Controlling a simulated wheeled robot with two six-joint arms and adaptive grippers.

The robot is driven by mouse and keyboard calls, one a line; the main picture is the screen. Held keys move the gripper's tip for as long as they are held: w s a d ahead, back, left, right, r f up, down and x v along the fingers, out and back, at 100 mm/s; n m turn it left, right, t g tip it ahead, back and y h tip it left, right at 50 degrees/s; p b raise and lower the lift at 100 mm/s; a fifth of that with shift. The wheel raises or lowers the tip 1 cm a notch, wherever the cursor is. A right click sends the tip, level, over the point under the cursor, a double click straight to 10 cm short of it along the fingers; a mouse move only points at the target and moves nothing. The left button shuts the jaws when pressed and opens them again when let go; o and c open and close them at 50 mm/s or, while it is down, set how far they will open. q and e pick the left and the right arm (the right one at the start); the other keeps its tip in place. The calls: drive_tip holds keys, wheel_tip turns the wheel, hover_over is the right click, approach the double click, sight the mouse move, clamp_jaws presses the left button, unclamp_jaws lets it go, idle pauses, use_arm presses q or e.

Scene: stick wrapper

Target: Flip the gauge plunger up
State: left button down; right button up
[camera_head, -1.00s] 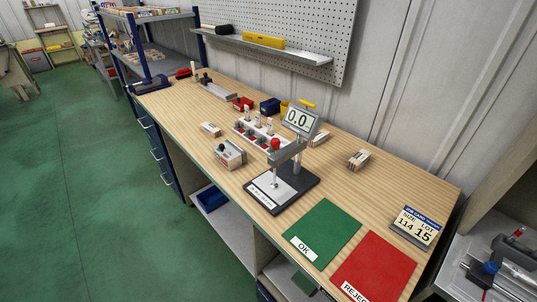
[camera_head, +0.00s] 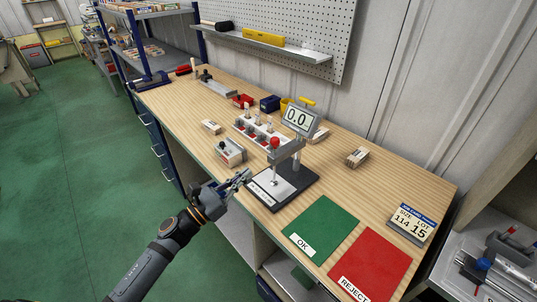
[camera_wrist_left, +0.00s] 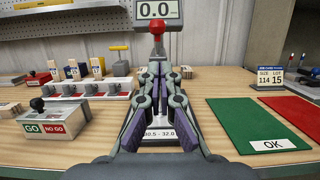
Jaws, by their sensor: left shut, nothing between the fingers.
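The gauge stand (camera_head: 292,186) sits on the wooden bench with a grey display (camera_head: 299,118) reading 0.0. Its plunger has a red knob (camera_head: 275,142) on top; the knob also shows in the left wrist view (camera_wrist_left: 157,26), just under the display. My left gripper (camera_head: 246,176) is at the bench's front edge, in front and to the left of the gauge base, apart from the knob. In the left wrist view its fingers (camera_wrist_left: 160,70) are shut and empty and hide much of the gauge column. The right gripper is not in view.
A GO/NO GO block (camera_head: 230,152) and a rack of several plug gauges (camera_head: 258,132) stand left of the gauge. A green OK mat (camera_head: 322,226) and a red REJECT mat (camera_head: 372,262) lie to its right. A size card (camera_head: 413,222) stands at the right end.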

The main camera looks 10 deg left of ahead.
use_arm(q)
drive_tip(key=p+x, duration=0.5)
drive_tip(key=x, duration=0.5)
drive_tip(key=shift+p, duration=0.35)
wheel_tip(320, 180, up, 5)
drive_tip(key=p, duration=0.2)
drive_tip(key=shift+r+p, duration=0.1)
drive_tip(key=shift+p, duration=0.2)
drive_tip(key=shift+w+a, duration=0.1)
